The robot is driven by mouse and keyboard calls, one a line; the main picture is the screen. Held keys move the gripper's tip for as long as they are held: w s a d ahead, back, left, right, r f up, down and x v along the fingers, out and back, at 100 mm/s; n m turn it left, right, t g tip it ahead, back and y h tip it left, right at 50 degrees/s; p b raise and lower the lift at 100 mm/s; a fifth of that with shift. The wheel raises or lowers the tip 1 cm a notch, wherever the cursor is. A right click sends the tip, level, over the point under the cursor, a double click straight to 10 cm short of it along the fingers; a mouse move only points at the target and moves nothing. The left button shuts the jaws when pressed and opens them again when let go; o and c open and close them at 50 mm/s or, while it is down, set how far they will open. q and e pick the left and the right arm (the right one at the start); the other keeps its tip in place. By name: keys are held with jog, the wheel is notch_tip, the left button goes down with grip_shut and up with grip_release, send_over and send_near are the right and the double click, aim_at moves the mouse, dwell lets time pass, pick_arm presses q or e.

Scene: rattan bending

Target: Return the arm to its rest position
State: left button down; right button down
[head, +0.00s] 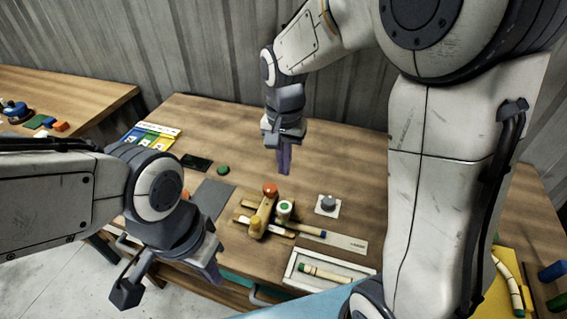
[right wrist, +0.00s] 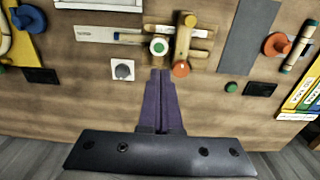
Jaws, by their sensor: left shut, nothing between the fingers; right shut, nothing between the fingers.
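My right arm comes over from the upper right in the head view. My right gripper (head: 284,168) hangs above the back of the wooden table (head: 340,150), its purple fingers pointing down and closed with nothing between them. The right wrist view shows these fingers (right wrist: 161,76) together over bare wood, below the wooden jig (right wrist: 184,42) in the picture. My left gripper (head: 215,272) is shut and empty near the table's front left edge, pointing down. Part of its arm covers the table's left side.
The jig (head: 262,214) carries orange and yellow knobs. Around it lie a ruler (head: 346,243), a grey knob (head: 328,202), a white tray (head: 300,255) with a rattan piece, and a grey mat (head: 213,198). A corrugated wall (head: 200,50) stands behind. The table's back middle is clear.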

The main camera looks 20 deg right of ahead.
dwell(0.6)
jog(key=s+a+n, duration=0.4)
jog(key=s+n, duration=0.3)
jog(key=s, duration=0.3)
jog(key=s+a+n+y, duration=0.1)
jog(key=s+a+n, duration=0.2)
jog(key=s+n, duration=0.4)
jog(key=s, duration=0.3)
jog(key=shift+s+a, duration=0.15)
jog(key=shift+a, duration=0.25)
